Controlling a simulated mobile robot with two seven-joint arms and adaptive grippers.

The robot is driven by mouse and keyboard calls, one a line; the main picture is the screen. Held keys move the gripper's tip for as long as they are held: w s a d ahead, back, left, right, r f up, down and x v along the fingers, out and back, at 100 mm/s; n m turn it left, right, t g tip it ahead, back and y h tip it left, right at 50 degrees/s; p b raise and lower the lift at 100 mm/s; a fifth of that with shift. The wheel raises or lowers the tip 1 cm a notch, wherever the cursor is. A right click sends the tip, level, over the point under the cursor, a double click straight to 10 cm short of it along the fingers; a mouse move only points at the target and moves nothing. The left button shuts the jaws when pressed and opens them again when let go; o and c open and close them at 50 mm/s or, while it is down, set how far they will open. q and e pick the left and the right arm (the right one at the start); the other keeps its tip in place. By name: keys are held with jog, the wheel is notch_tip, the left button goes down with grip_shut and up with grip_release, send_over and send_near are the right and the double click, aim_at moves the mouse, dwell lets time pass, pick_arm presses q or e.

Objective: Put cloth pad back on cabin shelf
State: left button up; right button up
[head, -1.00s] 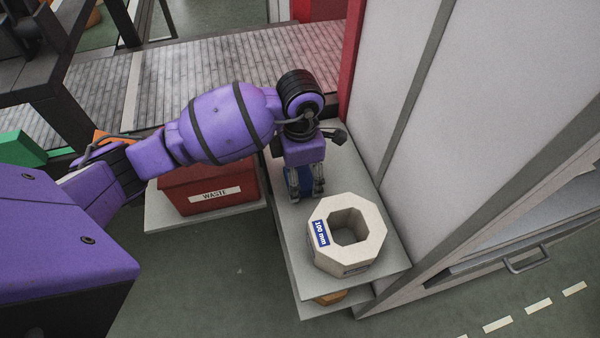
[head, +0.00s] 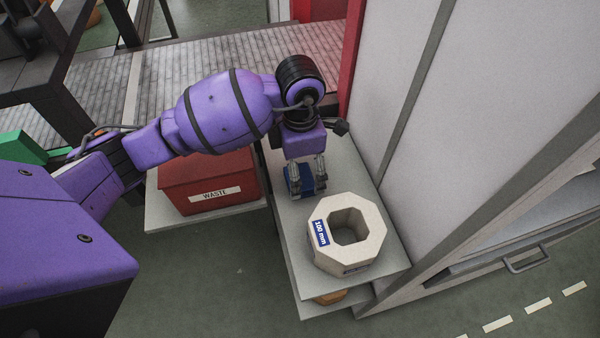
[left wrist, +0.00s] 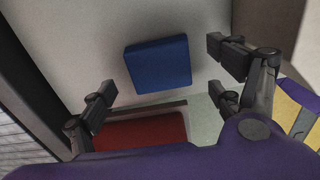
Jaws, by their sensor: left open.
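The cloth pad is a blue square block (head: 304,179) lying on the upper grey shelf (head: 292,228) beside the cabin wall. It also shows whole in the left wrist view, where the blue pad (left wrist: 158,65) lies ahead of the fingertips on the pale shelf top. My left gripper (head: 306,178) is above the pad in the head view, its fingers spread to either side. In the left wrist view the left gripper (left wrist: 165,75) is open, with nothing between its fingers. Part of the pad is hidden by the fingers in the head view. My right gripper is not in view.
An octagonal pale block marked 100 mm (head: 318,236) stands on the shelf just in front of the pad. A red WASTE bin (head: 180,188) stands on a lower shelf to the left. The white cabin wall (head: 430,150) borders the shelf on the right.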

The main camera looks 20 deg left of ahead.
pick_arm(q)
notch_tip(320, 180, up, 10)
jog(key=shift+f, duration=0.25)
dwell(0.5)
jog(key=shift+f, duration=0.1)
dwell(0.5)
dwell(0.4)
